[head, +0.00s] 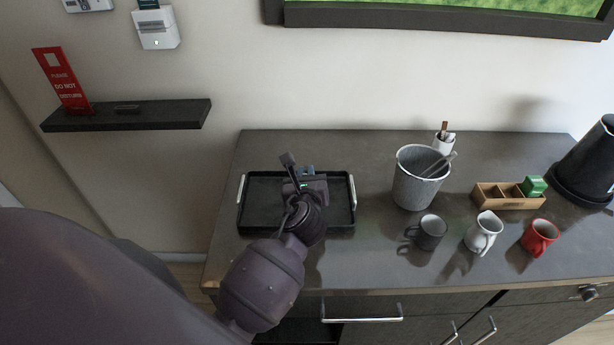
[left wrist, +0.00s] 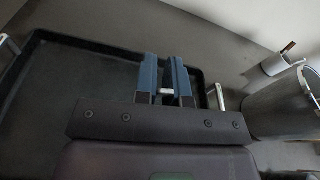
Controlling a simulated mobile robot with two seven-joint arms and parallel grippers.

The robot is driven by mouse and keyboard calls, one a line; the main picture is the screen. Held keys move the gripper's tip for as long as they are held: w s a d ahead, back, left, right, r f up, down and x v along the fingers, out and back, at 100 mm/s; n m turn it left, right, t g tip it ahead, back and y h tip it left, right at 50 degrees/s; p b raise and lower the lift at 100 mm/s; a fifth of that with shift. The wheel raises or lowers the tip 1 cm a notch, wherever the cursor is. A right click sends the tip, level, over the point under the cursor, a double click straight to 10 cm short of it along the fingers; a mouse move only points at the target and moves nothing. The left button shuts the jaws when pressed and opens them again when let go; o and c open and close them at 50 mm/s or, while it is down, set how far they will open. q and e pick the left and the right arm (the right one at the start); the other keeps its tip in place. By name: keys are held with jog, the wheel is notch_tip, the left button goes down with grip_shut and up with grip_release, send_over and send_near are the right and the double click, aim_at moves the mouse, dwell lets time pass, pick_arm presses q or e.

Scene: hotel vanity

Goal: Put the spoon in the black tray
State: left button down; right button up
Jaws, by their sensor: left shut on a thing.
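The black tray (head: 262,215) lies on the left part of the counter, with light handles at its two ends. In the left wrist view the black tray (left wrist: 85,60) fills much of the left and middle. My left gripper (head: 306,170) is over the tray's back right part. In the left wrist view the blue fingers of my left gripper (left wrist: 164,65) are close together. A small pale piece of the spoon (left wrist: 167,92) shows between them; the rest of it is hidden. I cannot tell whether it touches the tray. My right gripper is out of view.
Right of the tray stand a grey bucket (head: 408,188) with a metal utensil and a white cup (head: 443,146) with sticks. Further along are a grey mug (head: 430,233), white pitcher (head: 483,236), red mug (head: 539,236), and wooden box (head: 507,198). A black shelf (head: 150,115) hangs left.

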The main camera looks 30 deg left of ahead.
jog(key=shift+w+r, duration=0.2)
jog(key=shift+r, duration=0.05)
pick_arm(q)
jog(key=shift+f, duration=0.1)
jog(key=c, duration=1.3)
grip_release()
jog(key=shift+o, duration=0.5)
jog(key=shift+r, duration=0.25)
jog(key=v, duration=1.2)
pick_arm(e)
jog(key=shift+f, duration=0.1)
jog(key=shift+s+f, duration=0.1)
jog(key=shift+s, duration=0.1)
